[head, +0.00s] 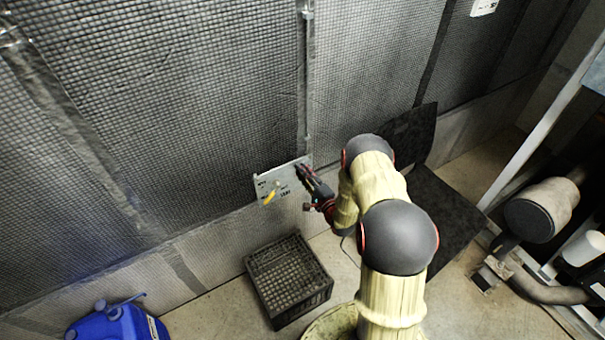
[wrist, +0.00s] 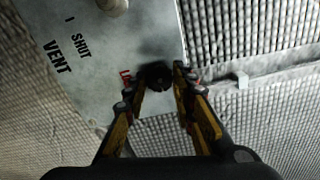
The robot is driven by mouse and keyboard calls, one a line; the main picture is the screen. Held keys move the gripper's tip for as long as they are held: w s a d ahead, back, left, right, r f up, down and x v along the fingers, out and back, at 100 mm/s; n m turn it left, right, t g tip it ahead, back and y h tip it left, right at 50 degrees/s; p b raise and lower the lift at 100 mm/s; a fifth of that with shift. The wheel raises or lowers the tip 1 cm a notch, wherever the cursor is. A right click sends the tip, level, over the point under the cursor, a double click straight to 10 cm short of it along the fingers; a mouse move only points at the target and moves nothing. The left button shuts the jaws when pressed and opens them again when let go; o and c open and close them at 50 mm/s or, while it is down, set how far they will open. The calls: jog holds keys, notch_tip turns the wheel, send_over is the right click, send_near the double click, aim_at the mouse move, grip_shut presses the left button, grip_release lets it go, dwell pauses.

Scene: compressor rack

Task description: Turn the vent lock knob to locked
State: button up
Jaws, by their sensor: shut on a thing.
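A grey metal panel (head: 270,178) is fixed low on the mesh wall. In the wrist view the panel (wrist: 100,90) carries the printed words "VENT" and "I SHUT". A round black knob (wrist: 154,76) sits near the panel's edge, with partly hidden red lettering beside it. My gripper (wrist: 155,84) is shut on the black knob, one finger on each side. In the head view my gripper (head: 303,174) is at the panel's right side and hides the knob. I cannot read which position the knob points to.
A yellow handle (head: 270,197) is on the panel's lower left. A pale round fitting (wrist: 113,5) shows at the wrist view's top. A black crate (head: 290,280) and a blue container (head: 117,322) stand on the floor below. A dark chair-like object (head: 445,205) is right of my arm.

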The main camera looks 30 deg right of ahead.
jog(key=o, duration=1.2)
jog(key=shift+c, duration=0.2)
jog(key=s, duration=1.2)
jog(key=shift+d, duration=0.2)
